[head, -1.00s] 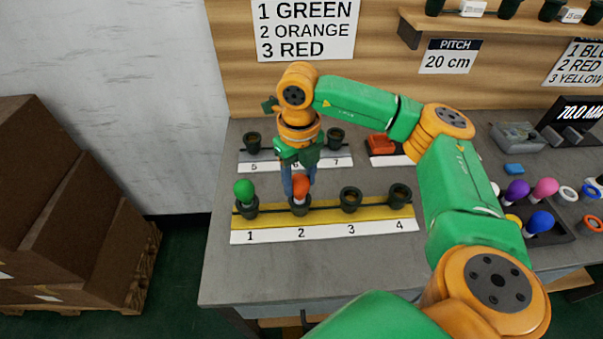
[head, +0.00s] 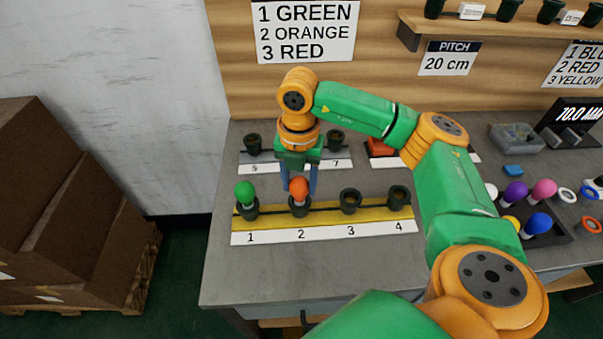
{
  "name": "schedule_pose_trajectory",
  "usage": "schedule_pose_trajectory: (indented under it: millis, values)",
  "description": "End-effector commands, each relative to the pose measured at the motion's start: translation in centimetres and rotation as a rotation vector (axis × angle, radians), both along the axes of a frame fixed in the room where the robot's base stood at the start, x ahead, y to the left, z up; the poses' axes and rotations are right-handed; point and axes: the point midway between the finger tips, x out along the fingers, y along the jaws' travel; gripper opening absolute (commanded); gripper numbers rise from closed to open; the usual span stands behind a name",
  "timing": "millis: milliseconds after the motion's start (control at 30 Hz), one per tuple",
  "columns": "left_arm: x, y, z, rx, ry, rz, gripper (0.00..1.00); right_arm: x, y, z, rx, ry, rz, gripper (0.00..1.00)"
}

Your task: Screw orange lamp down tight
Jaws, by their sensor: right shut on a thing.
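The orange lamp (head: 299,188) stands upright in socket 2 (head: 299,209) of the yellow front strip (head: 325,217). My right gripper (head: 299,183) points down from above, with a blue finger on either side of the lamp, shut on it. The lamp's base is inside the socket, so I cannot see how far the thread is in. A green lamp (head: 245,193) stands in socket 1, to the left. Sockets 3 (head: 351,201) and 4 (head: 399,197) are empty. My left gripper is not in view.
A grey strip (head: 287,165) with sockets 5 to 7 lies behind my gripper. Purple (head: 515,192), pink (head: 544,188) and blue (head: 538,223) lamps lie at the right. A sign (head: 305,30) lists green, orange, red. The front of the table is clear.

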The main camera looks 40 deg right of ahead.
Motion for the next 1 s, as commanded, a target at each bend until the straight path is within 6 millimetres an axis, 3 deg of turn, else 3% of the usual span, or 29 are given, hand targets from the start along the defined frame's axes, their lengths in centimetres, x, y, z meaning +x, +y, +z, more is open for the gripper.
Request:
schedule_pose_trajectory:
  millis: [133,333,600,800,1000]
  values:
    - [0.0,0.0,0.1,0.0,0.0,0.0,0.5,0.0,0.0,0.1,0.0,0.0,-0.048,0.11]
    - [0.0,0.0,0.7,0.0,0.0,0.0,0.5,0.0,0.0,0.0,0.0,0.002,-0.384,0.11]
    - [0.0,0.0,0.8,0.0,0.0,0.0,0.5,0.0,0.0,0.0,-0.001,0.001,-0.434,0.11]
    - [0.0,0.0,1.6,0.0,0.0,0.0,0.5,0.0,0.0,0.0,-0.001,0.001,-0.778,0.11]
    - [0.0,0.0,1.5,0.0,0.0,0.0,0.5,0.0,0.0,-0.2,0.0,0.0,-0.799,0.11]
